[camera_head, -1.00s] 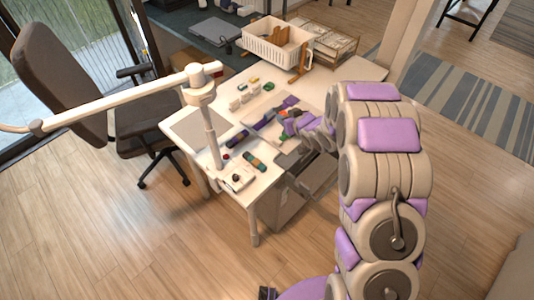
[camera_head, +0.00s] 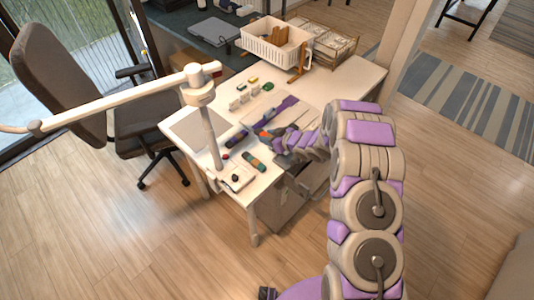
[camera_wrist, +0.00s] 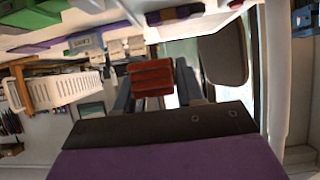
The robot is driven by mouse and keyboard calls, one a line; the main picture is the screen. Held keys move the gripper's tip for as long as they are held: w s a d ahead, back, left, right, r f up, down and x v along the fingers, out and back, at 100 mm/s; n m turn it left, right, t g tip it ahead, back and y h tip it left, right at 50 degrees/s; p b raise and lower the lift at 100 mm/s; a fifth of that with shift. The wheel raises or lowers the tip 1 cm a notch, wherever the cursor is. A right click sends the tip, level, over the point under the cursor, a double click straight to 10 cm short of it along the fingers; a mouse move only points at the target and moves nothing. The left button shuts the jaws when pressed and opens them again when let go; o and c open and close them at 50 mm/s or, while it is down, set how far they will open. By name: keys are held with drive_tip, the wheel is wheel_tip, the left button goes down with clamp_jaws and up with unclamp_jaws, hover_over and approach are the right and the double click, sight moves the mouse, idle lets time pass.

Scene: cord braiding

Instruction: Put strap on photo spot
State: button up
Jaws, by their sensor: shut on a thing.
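My gripper (camera_head: 268,138) is low over the desk, left of the arm links. In the wrist view my gripper (camera_wrist: 152,88) is shut on a red-brown ribbed strap (camera_wrist: 152,76), held between two dark fingers. In the head view only a small orange-red part shows at the gripper. A dark purple strap (camera_head: 237,137) and a multicoloured strap (camera_head: 254,161) lie on the desk. A pale grey square pad (camera_head: 202,128) lies at the desk's left; I cannot tell whether it is the photo spot.
A white post (camera_head: 211,138) with a long arm stands on the desk's left side. A small white board (camera_head: 237,179) is at the front corner. Small labelled blocks (camera_head: 243,98) stand behind. A white basket (camera_head: 277,40) and a wire rack (camera_head: 334,48) are at the back.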

sight(269, 156)
wheel_tip(269, 156, down, 9)
drive_tip(key=shift+f+b, duration=0.15)
drive_tip(key=shift+b, duration=0.45)
drive_tip(key=shift+f, duration=0.2)
drive_tip(key=o, duration=1)
drive_tip(key=shift+o, duration=0.2)
drive_tip(key=shift+f+b, duration=0.1)
drive_tip(key=shift+b, duration=0.3)
drive_tip(key=p+v, duration=0.3)
drive_tip(key=v, duration=1.4)
drive_tip(key=shift+d+r, duration=0.15)
drive_tip(key=shift+r, duration=0.25)
